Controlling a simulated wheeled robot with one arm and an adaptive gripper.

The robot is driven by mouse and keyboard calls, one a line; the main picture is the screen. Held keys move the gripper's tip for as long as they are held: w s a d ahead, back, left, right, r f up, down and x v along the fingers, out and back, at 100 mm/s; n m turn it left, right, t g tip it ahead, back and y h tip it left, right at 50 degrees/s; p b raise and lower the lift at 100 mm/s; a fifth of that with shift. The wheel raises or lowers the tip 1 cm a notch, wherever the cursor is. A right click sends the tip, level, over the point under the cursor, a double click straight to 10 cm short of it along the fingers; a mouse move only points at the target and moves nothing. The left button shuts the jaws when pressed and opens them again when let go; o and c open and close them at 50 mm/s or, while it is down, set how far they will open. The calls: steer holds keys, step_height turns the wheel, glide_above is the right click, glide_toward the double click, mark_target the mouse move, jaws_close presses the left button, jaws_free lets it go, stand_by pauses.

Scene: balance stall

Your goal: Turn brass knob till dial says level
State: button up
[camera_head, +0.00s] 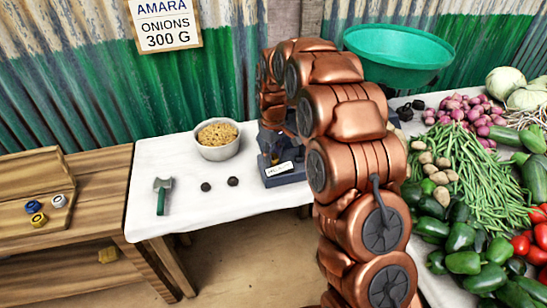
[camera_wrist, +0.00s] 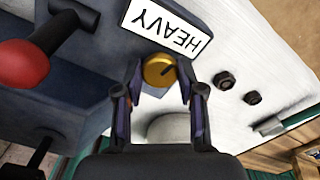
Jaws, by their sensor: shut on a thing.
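The brass knob (camera_wrist: 158,71) sits on the dark blue-grey balance body (camera_wrist: 75,110), with a dark mark across its face. My gripper (camera_wrist: 160,80) is shut on the knob, one finger on each side of it. Beside the knob a white dial plate (camera_wrist: 166,29) reads HEAVY, upside down in the wrist view. In the head view the balance (camera_head: 287,179) stands on the white-topped table, partly behind my copper arm.
A bowl of yellowish food (camera_head: 217,142), two small dark pieces (camera_head: 219,184) and a green-handled tool (camera_head: 162,196) lie left of the balance. Vegetables (camera_head: 470,170) crowd the table at right. A red ball-ended part (camera_wrist: 22,66) juts from the balance.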

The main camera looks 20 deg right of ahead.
mark_target(273, 156)
steer(key=shift+n, duration=0.6)
steer(key=shift+r, duration=0.1)
steer(key=o, duration=1.1)
steer(key=shift+o, duration=0.2)
step_height(273, 156, up, 12)
